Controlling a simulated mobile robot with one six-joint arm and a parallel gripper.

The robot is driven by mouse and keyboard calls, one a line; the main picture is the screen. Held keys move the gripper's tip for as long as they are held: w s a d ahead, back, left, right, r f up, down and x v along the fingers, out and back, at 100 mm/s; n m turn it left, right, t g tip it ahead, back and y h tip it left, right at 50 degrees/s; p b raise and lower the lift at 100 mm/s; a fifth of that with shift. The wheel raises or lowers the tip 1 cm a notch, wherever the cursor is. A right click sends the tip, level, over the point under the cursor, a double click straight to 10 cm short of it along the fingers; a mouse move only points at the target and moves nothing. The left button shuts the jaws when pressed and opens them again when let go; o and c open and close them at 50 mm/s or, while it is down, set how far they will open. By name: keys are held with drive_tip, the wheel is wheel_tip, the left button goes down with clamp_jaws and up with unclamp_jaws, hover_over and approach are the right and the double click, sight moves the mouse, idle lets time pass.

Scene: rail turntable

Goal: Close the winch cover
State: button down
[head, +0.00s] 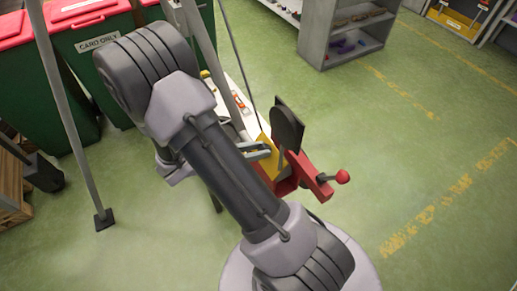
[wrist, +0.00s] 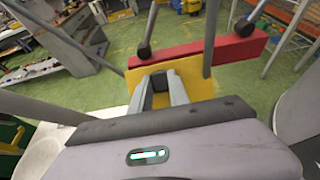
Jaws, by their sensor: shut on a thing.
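The winch has a red frame (head: 312,178), a dark round disc (head: 288,128) and a crank with a red knob (head: 342,177). A yellow plate, which looks like the winch cover (head: 268,166), stands tilted beside the red frame. In the wrist view the yellow cover (wrist: 200,80) lies right at my fingertips, with a red bar (wrist: 200,50) behind it. My gripper (wrist: 160,88) is shut on the yellow cover; the exact contact is partly hidden between the fingers. In the head view my gripper (head: 262,149) shows at the cover's left side, with my arm hiding part of the winch.
A white table (head: 232,88) with small items is behind my arm. Green bins with red lids (head: 95,40) stand at the back left. A thin grey post (head: 72,115) rises at the left. A grey shelf (head: 345,35) stands at the back. The green floor at the right is clear.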

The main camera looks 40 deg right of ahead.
sight(264, 146)
idle(0.6)
drive_tip(key=shift+s+d+r+y+p, duration=0.15)
drive_tip(key=shift+d+y+p, duration=0.2)
drive_tip(key=shift+y+p, duration=0.35)
drive_tip(key=shift+d+t+y+p, duration=0.3)
drive_tip(key=shift+y+p, duration=0.2)
drive_tip(key=shift+p, duration=0.2)
drive_tip(key=shift+s+d+f+t+y+p, duration=0.1)
drive_tip(key=shift+d+f+t+y+p, duration=0.15)
drive_tip(key=shift+d+y+p, duration=0.35)
drive_tip(key=shift+s+d+f+t+y+p, duration=0.1)
drive_tip(key=shift+d+f+t+y+p, duration=0.2)
drive_tip(key=shift+y, duration=0.6)
drive_tip(key=shift+a, duration=0.1)
drive_tip(key=c, duration=1.2)
unclamp_jaws()
drive_tip(key=shift+c, duration=0.2)
